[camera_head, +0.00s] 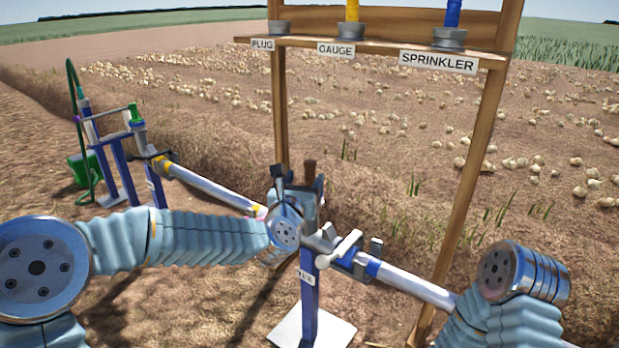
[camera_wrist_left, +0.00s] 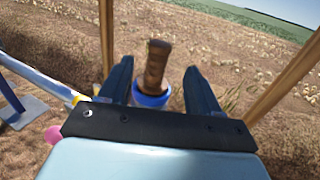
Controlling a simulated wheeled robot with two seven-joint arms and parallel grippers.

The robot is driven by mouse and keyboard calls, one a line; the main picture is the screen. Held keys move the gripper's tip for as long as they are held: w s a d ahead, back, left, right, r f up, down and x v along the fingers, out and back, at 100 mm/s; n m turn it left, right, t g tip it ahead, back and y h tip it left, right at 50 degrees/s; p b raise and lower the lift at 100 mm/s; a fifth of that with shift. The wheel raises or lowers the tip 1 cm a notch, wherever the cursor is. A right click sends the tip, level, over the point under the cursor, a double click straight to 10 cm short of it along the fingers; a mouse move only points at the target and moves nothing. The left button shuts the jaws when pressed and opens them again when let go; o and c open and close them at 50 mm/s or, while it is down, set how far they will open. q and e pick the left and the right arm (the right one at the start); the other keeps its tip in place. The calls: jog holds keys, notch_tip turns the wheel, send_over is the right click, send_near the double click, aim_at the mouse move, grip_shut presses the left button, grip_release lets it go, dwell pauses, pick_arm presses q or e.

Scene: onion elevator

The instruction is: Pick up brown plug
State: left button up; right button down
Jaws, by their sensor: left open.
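The brown plug (camera_head: 310,166) stands upright at the top of the post beside the pipe in the head view. In the left wrist view the brown plug (camera_wrist_left: 156,68) rises from a blue ring-shaped fitting (camera_wrist_left: 150,99). My left gripper (camera_head: 298,180) is open, with one finger on each side of the plug. In the left wrist view the plug stands between the fingers of my left gripper (camera_wrist_left: 159,82), with visible gaps on both sides. The gripper hides the plug's lower part in the head view.
A wooden frame carries a shelf (camera_head: 375,46) with holders labelled PLUG (camera_head: 279,27), GAUGE and SPRINKLER. The latter two hold yellow and blue pieces. A white valve handle (camera_head: 346,246) and pipe (camera_head: 418,288) lie right of the post. Another pipe (camera_head: 207,186) runs left.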

aim_at(309, 169)
pick_arm(q)
jog(key=shift+x, duration=1.05)
jog(key=p+x, duration=0.1)
jog(key=x, duration=0.3)
jog(key=shift+w+r+p, duration=0.1)
jog(key=shift+w+p, duration=0.15)
jog(key=shift+p, duration=0.1)
jog(key=shift+w+d, duration=0.1)
jog(key=shift+w, duration=0.3)
jog(key=c, duration=1.1)
jog(key=shift+r, duration=0.1)
